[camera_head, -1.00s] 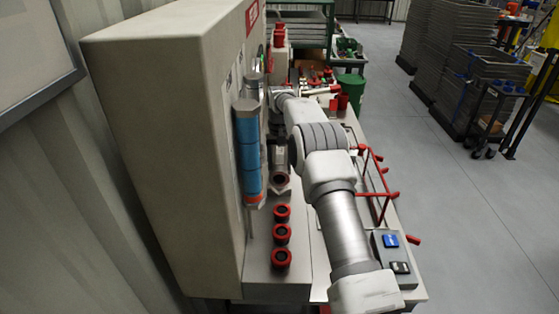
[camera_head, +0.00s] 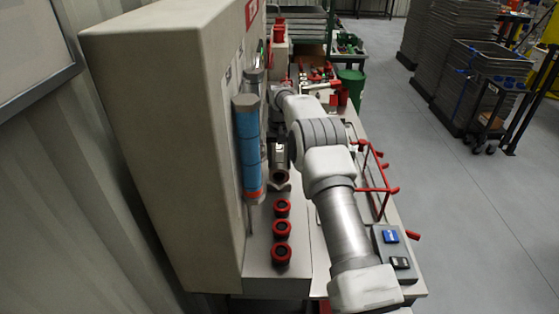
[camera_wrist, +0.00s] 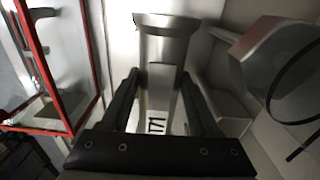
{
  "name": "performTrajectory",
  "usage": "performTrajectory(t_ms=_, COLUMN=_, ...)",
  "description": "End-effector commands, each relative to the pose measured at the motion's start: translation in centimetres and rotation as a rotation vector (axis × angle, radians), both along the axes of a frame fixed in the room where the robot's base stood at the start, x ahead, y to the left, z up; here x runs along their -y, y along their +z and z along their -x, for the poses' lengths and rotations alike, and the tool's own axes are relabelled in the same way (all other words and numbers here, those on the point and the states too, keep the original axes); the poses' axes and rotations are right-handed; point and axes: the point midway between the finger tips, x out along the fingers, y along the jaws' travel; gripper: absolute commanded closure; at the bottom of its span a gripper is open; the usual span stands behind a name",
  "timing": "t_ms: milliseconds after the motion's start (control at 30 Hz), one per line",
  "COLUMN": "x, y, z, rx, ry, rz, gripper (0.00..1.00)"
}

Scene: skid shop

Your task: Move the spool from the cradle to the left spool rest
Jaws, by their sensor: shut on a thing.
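In the wrist view my gripper (camera_wrist: 160,95) has its two dark fingers on either side of a grey metal spool (camera_wrist: 165,48). The spool has a wide flange at its far end and a narrower body, and my gripper is shut on it. In the head view my gripper and the held spool cannot be made out behind my arm. A metal fitting (camera_head: 280,157) with a dark opening stands on the bench left of my arm. I cannot tell which part is the cradle or the left spool rest.
Several red-rimmed rings (camera_head: 282,230) line the bench beside the tall beige cabinet (camera_head: 160,130). A blue cylinder (camera_head: 248,150) stands against the cabinet. A red wire frame (camera_head: 378,185) stands right of my arm.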

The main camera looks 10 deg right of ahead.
Motion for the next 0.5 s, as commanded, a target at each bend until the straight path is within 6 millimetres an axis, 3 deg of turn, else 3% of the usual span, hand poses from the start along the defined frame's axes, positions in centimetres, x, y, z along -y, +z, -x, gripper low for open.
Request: performTrajectory(t_ms=500, x=0.00, y=-0.43, z=-0.04, rx=0.002, ry=0.000, rz=0.000, gripper=0.78)
